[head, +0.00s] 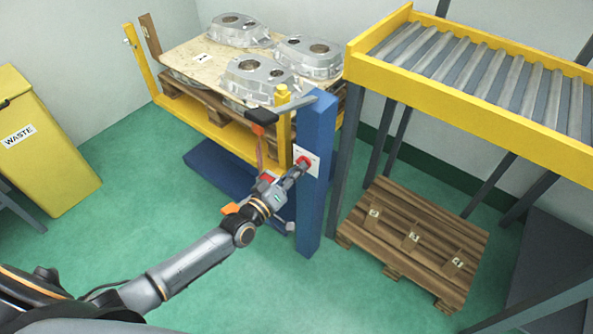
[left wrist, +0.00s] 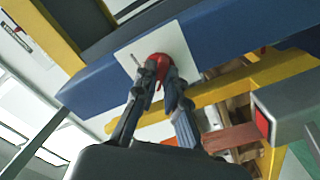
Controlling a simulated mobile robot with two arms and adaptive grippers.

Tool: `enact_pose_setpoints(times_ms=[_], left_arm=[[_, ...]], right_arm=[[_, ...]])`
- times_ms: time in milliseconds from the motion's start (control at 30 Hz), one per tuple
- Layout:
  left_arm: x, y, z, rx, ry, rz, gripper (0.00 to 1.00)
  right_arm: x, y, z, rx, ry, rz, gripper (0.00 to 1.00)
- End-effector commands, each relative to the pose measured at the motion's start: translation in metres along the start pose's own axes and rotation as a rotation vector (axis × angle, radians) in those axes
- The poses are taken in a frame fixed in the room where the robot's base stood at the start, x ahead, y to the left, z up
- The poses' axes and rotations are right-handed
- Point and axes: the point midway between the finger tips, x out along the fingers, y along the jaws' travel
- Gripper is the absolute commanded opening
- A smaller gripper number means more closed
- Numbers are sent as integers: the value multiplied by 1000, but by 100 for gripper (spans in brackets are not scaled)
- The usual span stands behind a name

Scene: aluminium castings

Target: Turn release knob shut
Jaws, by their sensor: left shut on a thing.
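The red release knob (head: 307,159) sits on a white plate (head: 314,169) on the side of the blue post (head: 317,205). My left gripper (head: 300,165) reaches it from the lower left in the head view and is shut on it. In the left wrist view the two fingers (left wrist: 159,77) lie on either side of the red knob (left wrist: 159,57), with the white plate (left wrist: 130,58) behind. The fingers hide part of the knob, and its turned angle cannot be told. My right gripper is in neither view.
A grey lever with a black grip (head: 261,116) sticks out left from the post top. Behind stands a yellow frame (head: 213,127) with a pallet of several castings (head: 238,30). A roller conveyor (head: 470,70) and wooden pallet (head: 414,240) are right; a waste bin (head: 45,150) is left.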

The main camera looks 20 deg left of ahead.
Motion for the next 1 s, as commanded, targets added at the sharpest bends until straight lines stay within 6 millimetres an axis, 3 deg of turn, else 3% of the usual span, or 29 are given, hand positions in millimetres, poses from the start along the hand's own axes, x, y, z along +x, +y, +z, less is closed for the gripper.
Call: enact_pose_setpoints(times_ms=[367, 400, 500, 833, 1000], left_arm=[[-1, -1, 2, -9, -3, -3, 0], [-1, -1, 2, -9, -3, -3, 17], [-1, -1, 1, -8, -3, -2, 34], [-3, 0, 1, -7, -1, -1, 34], [-25, -1, 2, -7, -4, -3, 34]], right_arm=[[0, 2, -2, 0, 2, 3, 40], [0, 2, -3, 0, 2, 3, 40], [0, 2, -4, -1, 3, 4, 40], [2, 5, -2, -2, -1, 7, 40], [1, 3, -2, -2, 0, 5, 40]])
